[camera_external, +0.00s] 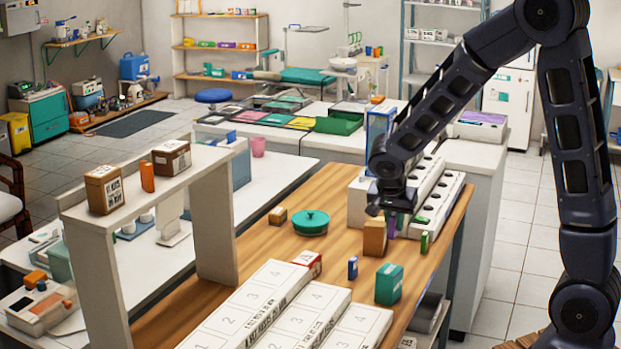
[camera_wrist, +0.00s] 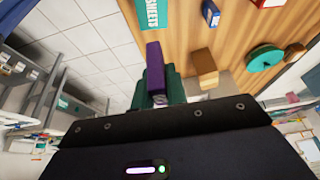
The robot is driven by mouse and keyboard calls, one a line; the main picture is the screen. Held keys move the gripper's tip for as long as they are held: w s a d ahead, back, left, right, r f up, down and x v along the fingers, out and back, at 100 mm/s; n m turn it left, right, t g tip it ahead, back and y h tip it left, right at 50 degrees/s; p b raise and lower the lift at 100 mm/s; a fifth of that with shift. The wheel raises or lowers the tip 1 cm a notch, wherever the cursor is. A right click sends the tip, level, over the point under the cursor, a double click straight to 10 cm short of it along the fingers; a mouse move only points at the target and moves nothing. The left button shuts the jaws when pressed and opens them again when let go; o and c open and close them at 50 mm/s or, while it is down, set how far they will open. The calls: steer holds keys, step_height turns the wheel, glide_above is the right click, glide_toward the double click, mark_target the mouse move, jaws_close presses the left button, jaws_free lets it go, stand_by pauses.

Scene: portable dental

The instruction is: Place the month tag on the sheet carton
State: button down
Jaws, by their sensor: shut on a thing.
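A purple tag (camera_external: 391,227), which I take to be the month tag, is in my gripper (camera_external: 397,208). The wrist view shows the tag (camera_wrist: 155,67) sticking out upright past the dark green fingers (camera_wrist: 176,86); its label cannot be read. My gripper is shut on it above the wooden table, beside the white rack. The sheet carton (camera_external: 389,284) is a small teal box standing on the table, nearer the camera than my gripper and apart from it. In the wrist view the carton (camera_wrist: 108,14) shows white "SHEETS" lettering at the upper left.
A brown block (camera_external: 375,238) stands close to my gripper. A small blue block (camera_external: 352,267), a red box (camera_external: 308,262) and a round teal lid (camera_external: 311,222) are on the wooden table. Long white numbered boxes (camera_external: 315,315) fill its near part. Bare wood surrounds the carton.

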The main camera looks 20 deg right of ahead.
mark_target(391, 235)
steer(key=shift+f, duration=4.4)
steer(key=shift+f, duration=0.15)
steer(key=c, duration=1.4)
jaws_free()
steer(key=v, duration=1.2)
steer(key=s+d+r+n, duration=0.2)
steer(key=s+d+r, duration=0.2)
steer(key=d+r, duration=0.4)
steer(key=s+d+r+n+y, duration=0.1)
steer(key=s+d+r+n, duration=0.1)
steer(key=s, duration=0.4)
steer(key=s+d+r+n+t+y, duration=0.1)
steer(key=s+d+r+n, duration=0.1)
steer(key=s+d+r, duration=0.2)
steer(key=s+d+r+n+y, duration=0.1)
steer(key=s+d+r+n, duration=0.2)
steer(key=s+d, duration=0.3)
steer(key=s+r, duration=0.1)
steer(key=s, duration=0.2)
